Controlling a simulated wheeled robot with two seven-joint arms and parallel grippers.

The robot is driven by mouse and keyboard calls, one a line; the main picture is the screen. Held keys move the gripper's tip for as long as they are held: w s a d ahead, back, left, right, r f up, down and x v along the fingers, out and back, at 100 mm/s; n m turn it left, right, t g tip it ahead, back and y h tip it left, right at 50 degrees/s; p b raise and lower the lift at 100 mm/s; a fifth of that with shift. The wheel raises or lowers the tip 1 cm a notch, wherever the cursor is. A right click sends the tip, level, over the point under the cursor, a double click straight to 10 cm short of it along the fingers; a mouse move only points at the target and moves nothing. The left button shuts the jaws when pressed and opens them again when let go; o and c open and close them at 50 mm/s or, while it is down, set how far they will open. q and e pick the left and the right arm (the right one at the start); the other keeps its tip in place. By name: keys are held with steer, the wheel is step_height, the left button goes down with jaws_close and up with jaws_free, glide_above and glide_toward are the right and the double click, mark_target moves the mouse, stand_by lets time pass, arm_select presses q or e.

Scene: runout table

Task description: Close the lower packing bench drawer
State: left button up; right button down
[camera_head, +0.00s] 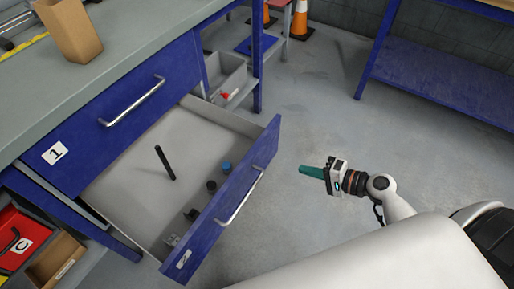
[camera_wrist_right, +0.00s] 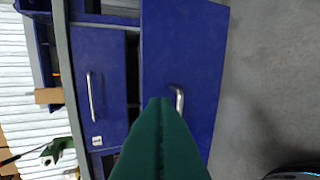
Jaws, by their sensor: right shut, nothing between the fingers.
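The lower packing bench drawer (camera_head: 232,199) has a blue front marked 2 with a silver handle, and it stands pulled well out. Inside it lie a black stick (camera_head: 165,163) and several small dark and blue items. In the right wrist view the drawer's blue front (camera_wrist_right: 185,60) and its handle (camera_wrist_right: 179,100) face the camera. My right gripper (camera_head: 312,171), with green fingers, is shut and empty, to the right of the drawer front and apart from it. Its green fingers (camera_wrist_right: 160,135) hide part of the front in the wrist view. My left gripper is not in view.
The upper drawer (camera_head: 110,120), marked 1, is shut under the grey bench top (camera_head: 130,60), where a cardboard box (camera_head: 70,30) stands. A red bin (camera_head: 20,240) is at lower left. Orange cones (camera_head: 301,20) stand at the back. The floor right of the drawer is clear.

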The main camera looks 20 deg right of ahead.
steer(key=r, duration=0.1)
glide_toward(256, 150)
steer(key=shift+t, duration=0.3)
steer(key=x, duration=0.5)
steer(key=shift+w+f, duration=0.1)
steer(key=shift+f, duration=0.35)
steer(key=shift+w+a+p, duration=0.3)
steer(key=shift+w+a, duration=0.1)
steer(key=shift+w, duration=0.1)
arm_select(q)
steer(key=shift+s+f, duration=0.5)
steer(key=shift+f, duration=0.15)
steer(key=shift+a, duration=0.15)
